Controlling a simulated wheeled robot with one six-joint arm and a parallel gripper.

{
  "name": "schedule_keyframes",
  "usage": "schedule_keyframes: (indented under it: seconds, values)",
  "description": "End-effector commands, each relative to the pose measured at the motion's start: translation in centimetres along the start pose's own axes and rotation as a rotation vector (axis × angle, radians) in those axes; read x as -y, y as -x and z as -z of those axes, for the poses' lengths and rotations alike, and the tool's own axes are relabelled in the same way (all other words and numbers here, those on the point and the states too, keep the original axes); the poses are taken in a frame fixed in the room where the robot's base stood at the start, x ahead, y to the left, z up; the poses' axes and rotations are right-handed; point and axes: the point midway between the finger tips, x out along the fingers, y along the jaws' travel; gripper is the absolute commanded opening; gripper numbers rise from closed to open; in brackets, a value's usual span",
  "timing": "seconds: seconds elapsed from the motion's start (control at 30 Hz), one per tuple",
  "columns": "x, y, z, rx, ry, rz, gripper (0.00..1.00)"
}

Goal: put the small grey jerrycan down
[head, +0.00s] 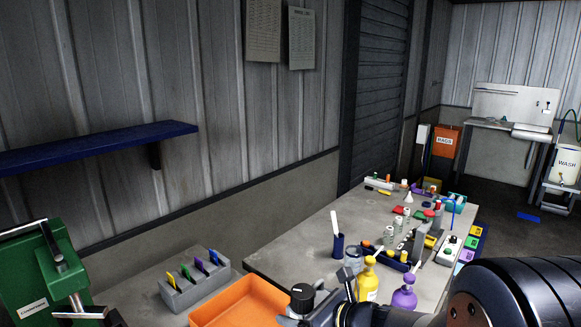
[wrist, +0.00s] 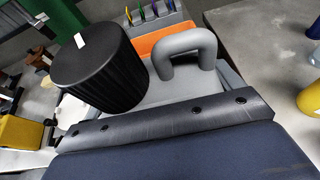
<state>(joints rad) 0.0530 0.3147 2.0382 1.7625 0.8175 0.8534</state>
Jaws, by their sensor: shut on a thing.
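The small grey jerrycan (wrist: 188,45) shows in the wrist view by its grey loop handle, its large ribbed black cap and part of its pale grey top. My gripper (wrist: 165,115) is shut on it, with a dark bolted finger lying across its near side. The lower part of the jerrycan is hidden. In the head view the black cap of the jerrycan (head: 302,295) shows at the bottom edge, just right of the orange tray, with my gripper (head: 345,290) beside it. I cannot tell whether its base touches a surface.
An orange tray (head: 240,308) and a grey rack with coloured tabs (head: 195,280) are near the left. A green machine (head: 45,270) stands at far left. The grey bench (head: 290,262) holds a yellow bottle (head: 367,282), a purple bottle (head: 404,295) and a dark blue cup (head: 338,245). Its left part is bare.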

Motion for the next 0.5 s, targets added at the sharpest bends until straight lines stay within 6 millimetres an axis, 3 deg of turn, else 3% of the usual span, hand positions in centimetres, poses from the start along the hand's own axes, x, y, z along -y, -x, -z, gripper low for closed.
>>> schedule_keyframes:
  seconds: [0.03, 0.2, 0.5]
  values:
    - [1.7, 0.4, 1.1, -0.002, -0.032, 0.063, 0.25]
    - [6.3, 1.5, 4.2, -0.002, -0.107, 0.250, 0.25]
    - [11.3, 2.6, 7.2, 0.001, -0.188, 0.452, 0.25]
